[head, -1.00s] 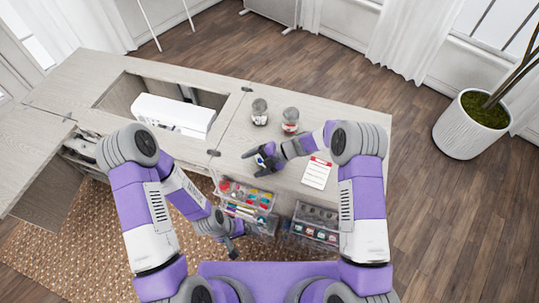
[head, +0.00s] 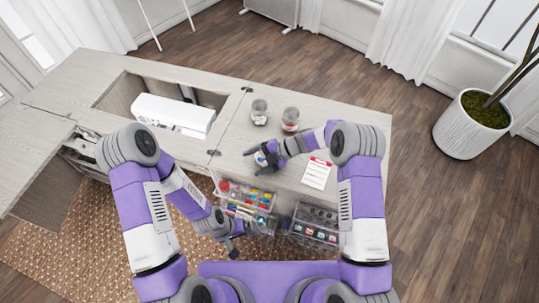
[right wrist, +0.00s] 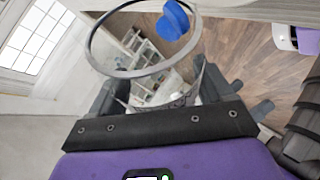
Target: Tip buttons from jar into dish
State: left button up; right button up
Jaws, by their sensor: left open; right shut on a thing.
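My right gripper (head: 261,158) is over the near side of the pale worktop and shut on a clear glass jar (right wrist: 128,72). In the right wrist view the jar's round rim shows between the fingers. A blue button-like piece (right wrist: 173,20) shows at the upper right of the rim; I cannot tell whether it is inside the jar. Two more glass jars stand upright farther back: one with pale contents (head: 259,112), one with reddish contents (head: 290,120). I cannot make out a dish. My left gripper (head: 233,246) is open and low, in front of the cabinet.
A paper card with a red top (head: 317,173) lies right of my right gripper. Open clear drawers with colourful contents (head: 245,195) and spools (head: 314,225) jut out below the worktop. A white sewing machine (head: 173,115) sits in the cabinet opening.

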aim_at(259, 153)
jog(key=shift+w+d+f+m+g+y+b, duration=0.25)
jog(key=shift+w+m+g+y+b, duration=0.2)
jog(key=shift+b, duration=0.6)
dwell(0.4)
jog(key=shift+w+d+r+m+g+y+b, duration=0.4)
jog(key=shift+r+g+y+b, duration=0.3)
jog(key=shift+b, duration=0.75)
dwell(0.4)
dwell(0.9)
notch_tip(259, 153, up, 3)
jog(key=shift+r+p, duration=0.1)
jog(key=shift+p, duration=0.75)
notch_tip(259, 153, down, 4)
jog(key=b, duration=0.3)
jog(key=shift+w+r, duration=0.1)
jog(key=shift+r, duration=0.05)
jog(key=shift+r+p, duration=1)
jog(key=shift+r, duration=0.8)
notch_tip(259, 153, down, 4)
jog(key=b, duration=0.3)
jog(key=shift+r, duration=0.4)
